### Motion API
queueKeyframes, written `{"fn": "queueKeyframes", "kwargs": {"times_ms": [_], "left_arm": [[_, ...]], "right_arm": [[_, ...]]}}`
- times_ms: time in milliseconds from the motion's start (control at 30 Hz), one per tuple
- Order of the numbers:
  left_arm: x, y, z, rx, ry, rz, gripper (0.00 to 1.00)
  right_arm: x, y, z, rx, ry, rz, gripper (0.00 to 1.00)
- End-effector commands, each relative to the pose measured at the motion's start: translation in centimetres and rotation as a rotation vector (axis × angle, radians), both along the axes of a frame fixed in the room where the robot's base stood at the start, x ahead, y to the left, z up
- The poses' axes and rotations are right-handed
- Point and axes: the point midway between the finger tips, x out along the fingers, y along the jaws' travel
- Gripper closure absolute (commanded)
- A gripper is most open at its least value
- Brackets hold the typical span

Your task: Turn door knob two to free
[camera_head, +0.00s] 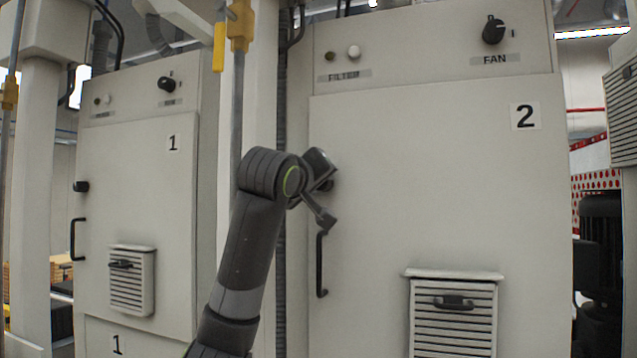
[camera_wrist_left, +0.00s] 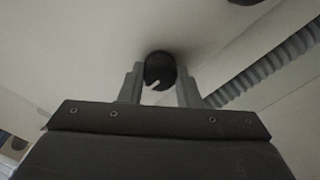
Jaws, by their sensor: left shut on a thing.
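Cabinet two (camera_head: 390,180) has a large light door with a black "2" label (camera_head: 525,116) at its upper right. Its dark door knob sits at the door's left edge, above a black bar handle (camera_head: 321,263), and is mostly hidden behind my gripper in the head view. In the left wrist view the round black door knob (camera_wrist_left: 159,66) shows between my fingertips, with a white mark on its face towards the lower left. My left gripper (camera_wrist_left: 160,88) is shut on the knob, one grey finger on each side. My right gripper is not in view.
Cabinet one (camera_head: 140,215) stands at the left with its own knob (camera_head: 81,186) and handle (camera_head: 76,240). A FAN knob (camera_head: 493,30) is high on cabinet two. A louvred vent (camera_head: 453,318) juts from its door. A grey pipe (camera_head: 239,110) rises between the cabinets.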

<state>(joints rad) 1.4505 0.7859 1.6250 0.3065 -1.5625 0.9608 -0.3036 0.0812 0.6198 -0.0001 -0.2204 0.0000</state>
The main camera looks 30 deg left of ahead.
Motion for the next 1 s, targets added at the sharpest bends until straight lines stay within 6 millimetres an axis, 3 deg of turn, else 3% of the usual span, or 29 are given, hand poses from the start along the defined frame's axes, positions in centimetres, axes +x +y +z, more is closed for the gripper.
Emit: {"fn": "queueKeyframes", "kwargs": {"times_ms": [367,1000], "left_arm": [[0.05,-0.01,-0.07,0.085,0.022,0.0,0.93],[0.08,-0.02,-0.05,0.632,0.154,0.0,0.93]], "right_arm": [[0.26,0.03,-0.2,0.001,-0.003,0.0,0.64],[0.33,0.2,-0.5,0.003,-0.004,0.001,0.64]]}}
